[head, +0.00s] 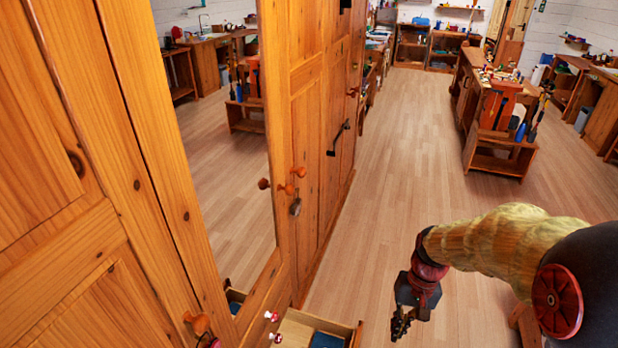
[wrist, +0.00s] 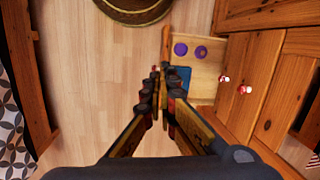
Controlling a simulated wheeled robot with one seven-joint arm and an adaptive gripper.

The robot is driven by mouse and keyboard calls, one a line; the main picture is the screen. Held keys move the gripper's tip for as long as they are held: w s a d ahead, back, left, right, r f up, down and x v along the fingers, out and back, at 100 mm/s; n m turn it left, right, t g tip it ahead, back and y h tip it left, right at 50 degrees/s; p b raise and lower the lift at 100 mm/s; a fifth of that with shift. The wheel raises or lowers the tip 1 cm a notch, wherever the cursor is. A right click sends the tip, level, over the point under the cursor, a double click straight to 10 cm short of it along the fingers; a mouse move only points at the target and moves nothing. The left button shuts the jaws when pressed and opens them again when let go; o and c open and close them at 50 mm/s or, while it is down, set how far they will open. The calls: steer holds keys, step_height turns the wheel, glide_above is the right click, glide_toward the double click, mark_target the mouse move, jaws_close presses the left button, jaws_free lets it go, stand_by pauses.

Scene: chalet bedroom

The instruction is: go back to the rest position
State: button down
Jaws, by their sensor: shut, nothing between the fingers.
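My gripper (head: 402,322) hangs low at the lower right of the head view, pointing down over the wooden floor. In the wrist view my gripper (wrist: 160,72) has its two fingers together at the tips, with nothing between them. It is apart from the wooden cabinet on the left of the head view. An open drawer (wrist: 207,88) lies just right of the fingertips in the wrist view. It holds a blue item (wrist: 182,74) and two purple round items (wrist: 190,50).
A tall wooden wardrobe (head: 310,130) with a mirror and knobs fills the left. The open drawer (head: 298,335) sticks out at its foot. A workbench (head: 497,160) stands at the upper right. The floor (head: 390,170) between is clear. A round brown object (wrist: 135,8) is at the wrist view's top.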

steer(key=s+a+r+n+t+p, duration=0.1)
steer(key=s+r+t, duration=0.2)
steer(key=s+r, duration=0.3)
steer(key=s+a+r+n+t+h+p, duration=0.1)
steer(key=s+r+t, duration=0.3)
steer(key=r, duration=1.3)
steer(key=shift+s+a+h, duration=0.3)
steer(key=shift+s+a, duration=0.2)
steer(key=shift+s, duration=0.7)
